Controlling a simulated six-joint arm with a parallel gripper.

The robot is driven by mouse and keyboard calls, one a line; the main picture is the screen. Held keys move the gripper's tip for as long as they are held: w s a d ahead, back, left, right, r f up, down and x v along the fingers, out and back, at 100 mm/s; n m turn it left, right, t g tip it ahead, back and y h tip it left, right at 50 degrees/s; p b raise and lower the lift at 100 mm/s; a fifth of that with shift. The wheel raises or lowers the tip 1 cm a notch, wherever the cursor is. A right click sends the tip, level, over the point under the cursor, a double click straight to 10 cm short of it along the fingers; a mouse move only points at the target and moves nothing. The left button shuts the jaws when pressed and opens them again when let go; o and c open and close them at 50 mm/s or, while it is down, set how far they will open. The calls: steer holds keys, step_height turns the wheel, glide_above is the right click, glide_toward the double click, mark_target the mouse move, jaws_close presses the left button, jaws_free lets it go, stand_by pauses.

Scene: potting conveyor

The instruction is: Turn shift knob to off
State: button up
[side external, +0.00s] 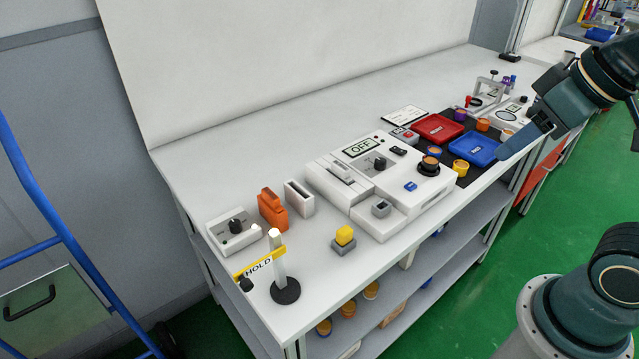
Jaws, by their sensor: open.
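Two black knobs are in view, and no readable label tells which is the shift knob. One knob (235,226) sits on a small white box (222,240) at the left end of the bench. The other knob (380,163) sits on the large white machine (335,188), beside a display (361,147) that reads OFF. Their pointer directions are too small to tell. My gripper (512,146) is at the upper right, over the blue tray's right side, far from both knobs. It is open, with nothing visible in it.
A HOLD sign on a post (278,265) stands in front of the small box. An orange holder (272,209) and a white slotted block (299,198) stand beside it. Red (438,128) and blue (474,149) trays lie on a dark mat. The bench's back strip is clear.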

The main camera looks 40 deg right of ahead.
steer(key=w+a+r+g, duration=0.1)
steer(key=w+a+r, duration=0.15)
steer(key=w, duration=0.35)
steer(key=w+a+r+g, duration=0.1)
steer(key=w+a+r, duration=0.15)
steer(key=w, duration=0.25)
steer(key=n+g, duration=0.2)
steer(key=g, duration=0.1)
glide_above(234, 222)
step_height(234, 222, down, 15)
steer(key=shift+d, duration=0.35)
steer(key=shift+f, duration=0.25)
steer(key=f, duration=1.3)
steer(key=shift+a+f, duration=0.25)
steer(key=shift+a, duration=0.05)
